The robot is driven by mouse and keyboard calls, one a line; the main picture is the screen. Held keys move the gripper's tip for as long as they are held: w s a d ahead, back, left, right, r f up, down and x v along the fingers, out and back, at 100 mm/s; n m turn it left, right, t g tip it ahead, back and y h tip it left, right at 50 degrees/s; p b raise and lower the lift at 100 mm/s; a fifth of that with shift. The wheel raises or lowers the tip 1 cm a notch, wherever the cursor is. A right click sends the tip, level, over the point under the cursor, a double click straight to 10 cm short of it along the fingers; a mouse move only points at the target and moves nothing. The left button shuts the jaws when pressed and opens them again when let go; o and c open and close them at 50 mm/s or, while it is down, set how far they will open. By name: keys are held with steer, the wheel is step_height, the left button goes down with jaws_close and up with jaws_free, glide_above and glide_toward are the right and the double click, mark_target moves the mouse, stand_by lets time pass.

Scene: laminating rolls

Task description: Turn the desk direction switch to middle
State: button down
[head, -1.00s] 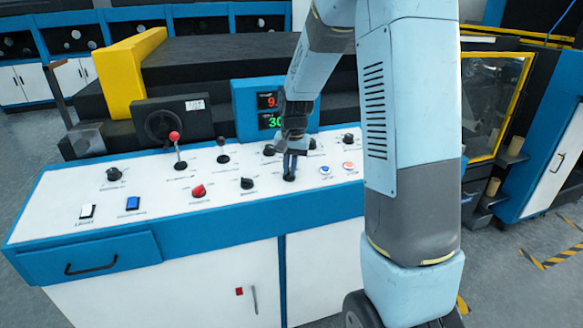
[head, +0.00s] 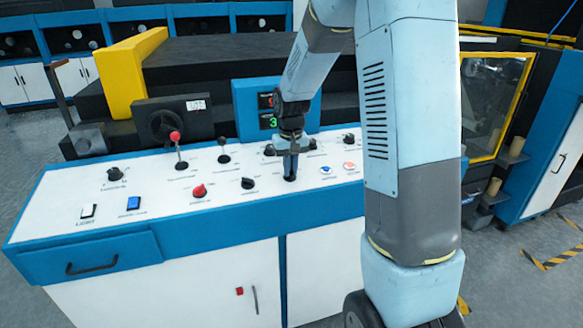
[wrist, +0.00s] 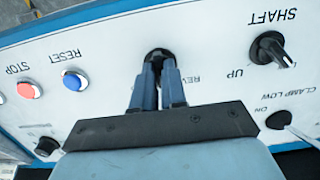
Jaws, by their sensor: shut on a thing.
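The desk (head: 240,210) has a white sloped top with several black knobs. The direction switch seems to be the black knob (wrist: 158,53) near the top middle of the wrist view, with a partly covered label starting "REV" beside it. My gripper (wrist: 158,70) points down at this knob, its two blue-grey fingers closed on the knob's sides. In the head view my gripper (head: 290,172) stands upright over the knob and hides most of it. The knob's pointer direction cannot be read.
Close by are the blue reset button (wrist: 75,80), the red stop button (wrist: 28,90), the shaft knob (wrist: 270,48) and the clamp low knob (wrist: 279,119). A red-tipped lever (head: 177,145) and a red knob (head: 199,190) stand farther left. The display box (head: 262,110) rises behind.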

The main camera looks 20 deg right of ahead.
mark_target(291, 172)
steer(key=shift+s+f, duration=0.15)
steer(key=shift+f, duration=0.05)
steer(key=c, duration=1.2)
jaws_free()
steer(key=shift+r, duration=0.1)
steer(key=r, duration=1.3)
steer(key=shift+s+r, duration=0.2)
steer(key=shift+r, duration=0.1)
